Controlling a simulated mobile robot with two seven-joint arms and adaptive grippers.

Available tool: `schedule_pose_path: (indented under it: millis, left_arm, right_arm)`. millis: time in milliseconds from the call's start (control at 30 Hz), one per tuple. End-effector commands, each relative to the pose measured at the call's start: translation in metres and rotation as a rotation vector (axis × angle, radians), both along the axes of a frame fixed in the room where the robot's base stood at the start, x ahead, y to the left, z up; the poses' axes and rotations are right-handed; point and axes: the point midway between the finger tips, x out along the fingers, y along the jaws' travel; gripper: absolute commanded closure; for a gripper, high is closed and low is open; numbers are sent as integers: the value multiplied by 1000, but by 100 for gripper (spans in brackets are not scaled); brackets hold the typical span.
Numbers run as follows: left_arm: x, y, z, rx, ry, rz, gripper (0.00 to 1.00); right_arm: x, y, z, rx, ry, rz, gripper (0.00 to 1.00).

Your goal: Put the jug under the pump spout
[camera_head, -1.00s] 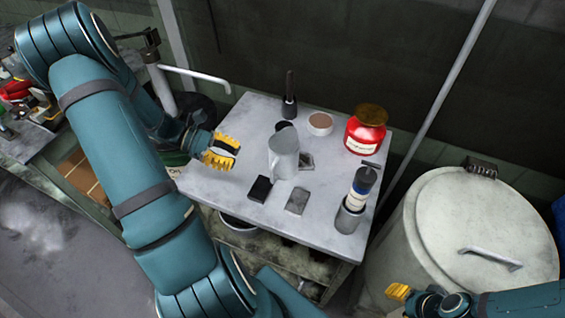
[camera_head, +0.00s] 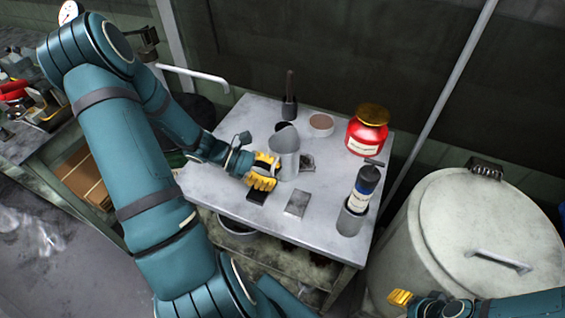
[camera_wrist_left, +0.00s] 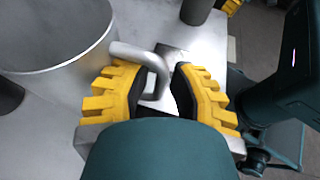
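The grey metal jug (camera_head: 286,150) stands upright on the small grey table (camera_head: 225,200). It fills the upper left of the left wrist view (camera_wrist_left: 55,35). My left gripper (camera_head: 264,171), with yellow fingers, is beside the jug on its handle side. In the left wrist view, the jug's handle (camera_wrist_left: 157,68) reaches between the two spread fingers (camera_wrist_left: 155,92), with a gap beside the right finger. A pale bent pipe (camera_head: 192,72), which looks like the pump spout, sticks out behind the table's left corner. My right gripper (camera_head: 400,297) is far from the jug; its finger opening is unclear.
A red jar (camera_head: 367,131), a shallow round tin (camera_head: 321,124), and a dark-topped cylinder in a grey cup (camera_head: 351,217) stand on the table. A large lidded bin (camera_head: 475,240) is at right.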

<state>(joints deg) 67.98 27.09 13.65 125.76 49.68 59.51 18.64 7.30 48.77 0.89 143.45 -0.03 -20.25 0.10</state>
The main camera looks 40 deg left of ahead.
Motion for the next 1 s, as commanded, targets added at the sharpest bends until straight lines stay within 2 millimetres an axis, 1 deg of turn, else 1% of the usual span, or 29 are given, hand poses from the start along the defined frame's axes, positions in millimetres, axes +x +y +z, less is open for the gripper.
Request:
schedule_pose_path:
  millis: [167, 200, 233, 267, 767, 867, 1000]
  left_arm:
    - [0, 0, 0, 0, -1, 0, 78]
    - [0, 0, 0, 0, -1, 0, 82]
    - [0, 0, 0, 0, -1, 0, 92]
    - [0, 0, 1, 0, -1, 0, 100]
    - [0, 0, 2, 2, -1, -1, 100]
    - [0, 1, 11, 4, -3, -1, 100]
    - [0, 1, 37, 6, -4, -1, 100]
  right_arm:
    - [0, 0, 0, 0, 0, 0, 53]
    - [0, 0, 0, 0, 0, 0, 53]
    - [0, 0, 0, 0, 0, 0, 53]
    - [0, 0, 0, 0, 0, 0, 53]
    - [0, 0, 1, 0, 0, 0, 53]
    - [0, 0, 4, 0, 1, 0, 53]
    - [-2, 0, 13, 1, 5, 1, 53]
